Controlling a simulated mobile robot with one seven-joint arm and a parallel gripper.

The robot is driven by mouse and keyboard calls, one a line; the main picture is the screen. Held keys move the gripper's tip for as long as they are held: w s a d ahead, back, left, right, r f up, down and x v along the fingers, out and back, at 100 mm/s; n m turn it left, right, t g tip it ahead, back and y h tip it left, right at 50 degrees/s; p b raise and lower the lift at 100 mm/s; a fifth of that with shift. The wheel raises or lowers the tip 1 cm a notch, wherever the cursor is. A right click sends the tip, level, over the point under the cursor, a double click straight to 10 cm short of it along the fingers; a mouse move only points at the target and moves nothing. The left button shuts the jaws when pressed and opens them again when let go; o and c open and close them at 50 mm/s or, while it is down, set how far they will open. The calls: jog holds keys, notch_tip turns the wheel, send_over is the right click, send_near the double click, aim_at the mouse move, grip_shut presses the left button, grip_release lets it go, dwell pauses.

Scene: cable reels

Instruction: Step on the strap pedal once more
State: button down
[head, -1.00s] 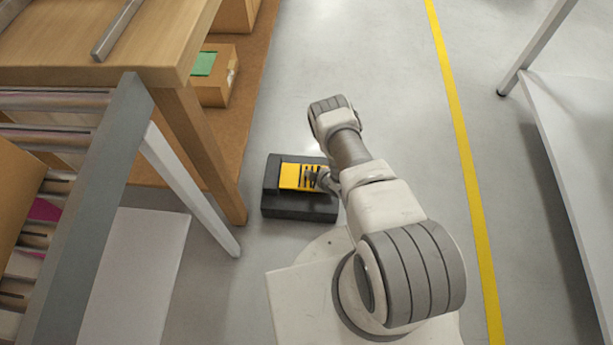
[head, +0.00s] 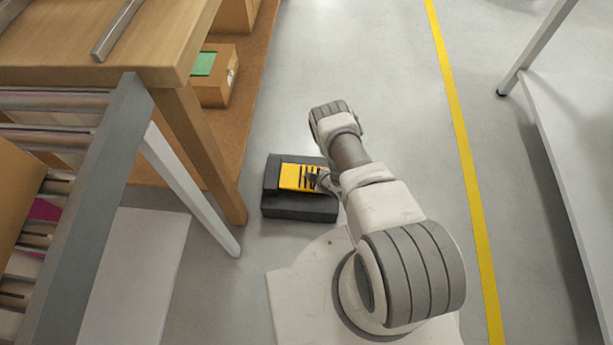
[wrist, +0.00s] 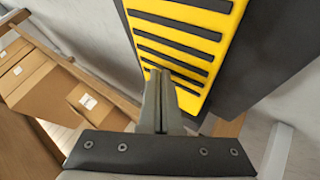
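The strap pedal is a yellow plate with black ridges (head: 290,176), set in a dark housing (head: 290,209) on the floor by the table leg. In the wrist view the yellow plate (wrist: 190,38) fills the upper middle, with the dark housing (wrist: 268,50) beside it. My gripper (wrist: 160,74) has its two fingers together, with nothing seen between them. The fingertips overlap the ridged plate in the wrist view; whether they touch it I cannot tell. In the head view my gripper (head: 322,181) is at the right part of the pedal, partly hidden by my arm.
A wooden table (head: 185,120) and a roller conveyor frame (head: 90,220) stand left, with a pale slanted leg (head: 190,190) close to the pedal. Cardboard boxes (head: 216,75) sit beneath. Clear floor extends right to a yellow line (head: 462,150); a white table (head: 580,170) stands beyond.

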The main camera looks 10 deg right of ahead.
jog(key=shift+f, duration=0.7)
dwell(0.6)
jog(key=shift+r+p, duration=1.2)
jog(key=shift+r, duration=0.4)
jog(key=shift+r, duration=0.1)
notch_tip(320, 180, up, 5)
jog(key=p, duration=0.4)
